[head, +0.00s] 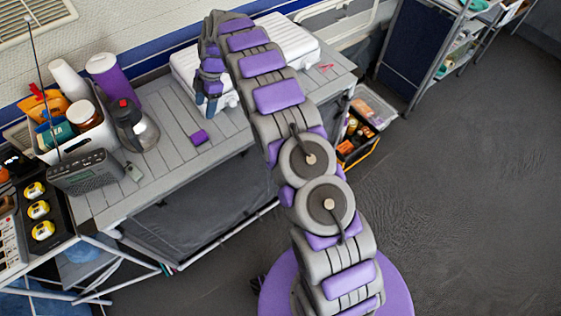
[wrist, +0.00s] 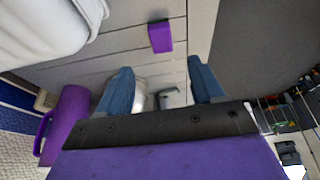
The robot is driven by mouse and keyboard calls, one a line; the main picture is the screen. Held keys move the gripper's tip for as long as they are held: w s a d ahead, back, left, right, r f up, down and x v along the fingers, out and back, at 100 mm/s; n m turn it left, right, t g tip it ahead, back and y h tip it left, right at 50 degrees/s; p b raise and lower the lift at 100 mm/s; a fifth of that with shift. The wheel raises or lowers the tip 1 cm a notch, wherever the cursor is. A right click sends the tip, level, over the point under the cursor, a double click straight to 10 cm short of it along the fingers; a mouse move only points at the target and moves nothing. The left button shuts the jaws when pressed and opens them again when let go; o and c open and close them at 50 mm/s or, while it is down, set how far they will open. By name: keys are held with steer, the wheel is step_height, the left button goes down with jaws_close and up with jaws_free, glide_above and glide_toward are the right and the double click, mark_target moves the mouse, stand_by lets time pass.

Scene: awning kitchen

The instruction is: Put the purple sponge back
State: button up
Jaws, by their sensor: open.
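The purple sponge (head: 199,137) lies on the grey slatted table (head: 178,172), right of the kettle in the head view. In the wrist view the sponge (wrist: 160,36) is a small purple block on the pale slats, beyond the fingertips and apart from them. My gripper (wrist: 157,80) is open, its two blue fingers apart with no object held between them. In the head view my gripper (head: 206,100) hangs over the table beside the white case, above and slightly right of the sponge.
A white case (head: 290,38) stands on the table behind my arm. Bare slats surround the sponge.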

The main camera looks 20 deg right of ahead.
steer(key=s+d+r+m+h, duration=0.1)
steer(key=s+d+r+m, duration=0.4)
steer(key=s+r, duration=0.5)
steer(key=s+d+r+m+h, duration=0.1)
steer(key=s+d+r+m, duration=0.2)
steer(key=s+r+m, duration=0.7)
steer(key=s+d+f+m+h, duration=0.1)
steer(key=s+d+m, duration=0.1)
steer(key=s, duration=1.4)
steer(key=s+d+f+m+h, duration=0.1)
steer(key=s+d+f+m, duration=0.1)
steer(key=s, duration=1.3)
steer(key=shift+s+d+m+g, duration=0.35)
steer(key=shift+d+m, duration=0.45)
steer(key=shift+m, duration=0.3)
